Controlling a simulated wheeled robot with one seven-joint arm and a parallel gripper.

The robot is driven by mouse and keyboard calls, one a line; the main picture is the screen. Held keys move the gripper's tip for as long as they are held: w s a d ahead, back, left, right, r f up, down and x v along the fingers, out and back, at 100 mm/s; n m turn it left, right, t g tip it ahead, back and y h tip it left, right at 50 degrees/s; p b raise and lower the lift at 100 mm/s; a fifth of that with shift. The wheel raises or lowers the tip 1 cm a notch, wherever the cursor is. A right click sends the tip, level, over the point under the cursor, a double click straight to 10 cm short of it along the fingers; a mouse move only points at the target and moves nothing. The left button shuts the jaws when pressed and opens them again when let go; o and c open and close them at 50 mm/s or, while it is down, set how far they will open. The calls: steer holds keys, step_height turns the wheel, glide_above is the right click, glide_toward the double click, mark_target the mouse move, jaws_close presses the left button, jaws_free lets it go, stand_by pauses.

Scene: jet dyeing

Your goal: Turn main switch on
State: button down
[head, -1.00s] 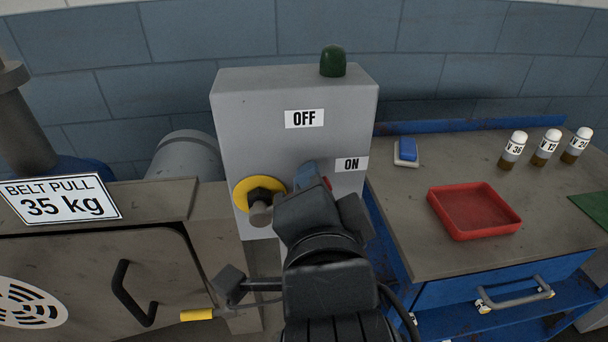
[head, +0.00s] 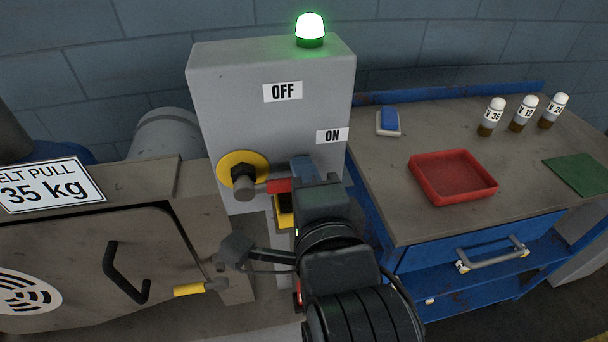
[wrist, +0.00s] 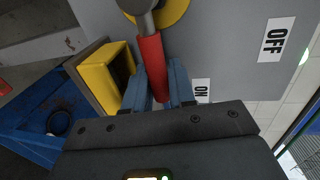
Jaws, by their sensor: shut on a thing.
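The main switch is on a grey box (head: 232,90) with an OFF label (head: 283,92) at the top and an ON label (head: 332,135) at the right. Its yellow disc (head: 233,163) carries a dark hub. A red handle (wrist: 151,62) extends from the hub; in the head view it points right, toward the ON side. My gripper (wrist: 160,82) is shut on the red handle, with a blue finger on each side of it. In the head view my wrist hides most of the grip. The green lamp (head: 310,28) on the box top is lit.
A yellow open-topped box (wrist: 105,70) is close beside my fingers. A blue bench at the right holds a red tray (head: 454,178), several vials and a blue-and-white block (head: 388,122). A machine door with a black handle (head: 122,272) is at the left.

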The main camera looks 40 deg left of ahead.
steer(key=shift+f, duration=0.15)
steer(key=c, duration=1.1)
jaws_free()
